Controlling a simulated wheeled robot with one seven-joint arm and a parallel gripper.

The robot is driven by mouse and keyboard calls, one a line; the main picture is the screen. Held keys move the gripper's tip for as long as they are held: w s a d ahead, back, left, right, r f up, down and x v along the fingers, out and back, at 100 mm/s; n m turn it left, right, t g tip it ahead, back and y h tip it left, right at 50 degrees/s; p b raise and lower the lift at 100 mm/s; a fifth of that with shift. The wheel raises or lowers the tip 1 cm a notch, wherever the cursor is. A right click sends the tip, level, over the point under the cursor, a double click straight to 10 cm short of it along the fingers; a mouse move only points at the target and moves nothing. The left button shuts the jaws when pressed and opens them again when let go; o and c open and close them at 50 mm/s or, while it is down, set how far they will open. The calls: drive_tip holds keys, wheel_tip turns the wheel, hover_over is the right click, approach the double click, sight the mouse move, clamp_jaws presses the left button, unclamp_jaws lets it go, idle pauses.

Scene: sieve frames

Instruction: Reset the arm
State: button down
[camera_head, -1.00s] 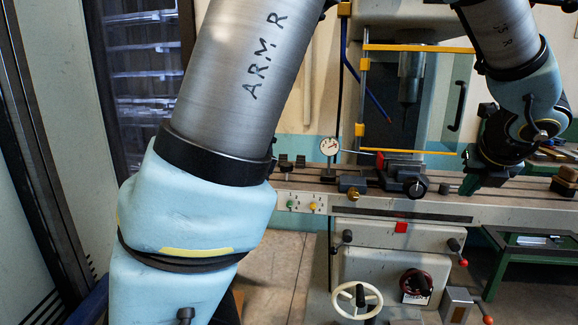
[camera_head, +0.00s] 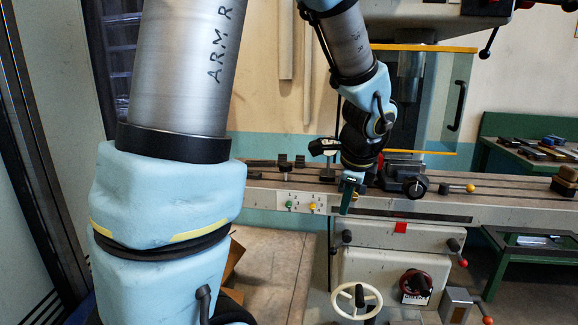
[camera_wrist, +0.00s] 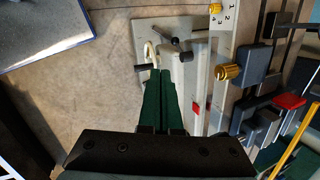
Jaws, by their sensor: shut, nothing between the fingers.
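My gripper (camera_head: 347,197) hangs in front of the milling machine's long table in the head view, pointing down. In the wrist view its two green fingers (camera_wrist: 165,92) lie side by side, shut with nothing between them. My arm comes down from the top of the head view, with its large grey and light-blue links on the left. The gripper appears apart from the machine, though its exact distance from the table edge is hard to tell.
The machine table (camera_head: 470,207) spans the middle, with a dark vise (camera_head: 405,178) just right of my gripper. Below are a white handwheel (camera_head: 356,302) and red-knobbed levers. A green bench (camera_head: 520,160) with tools stands at right. Floor is open at lower middle.

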drive_tip(key=s+a+f+n+g, duration=0.1)
drive_tip(key=s+a+f+n, duration=0.1)
drive_tip(key=a+n, duration=0.7)
drive_tip(key=s+a+f+n+g, duration=0.1)
drive_tip(key=s+a+n, duration=0.3)
drive_tip(key=a+n, duration=0.6)
drive_tip(key=shift+s+f+n+h, duration=0.2)
drive_tip(key=shift+f+n+h, duration=0.1)
drive_tip(key=shift+f+n, duration=0.55)
drive_tip(key=shift+r, duration=0.1)
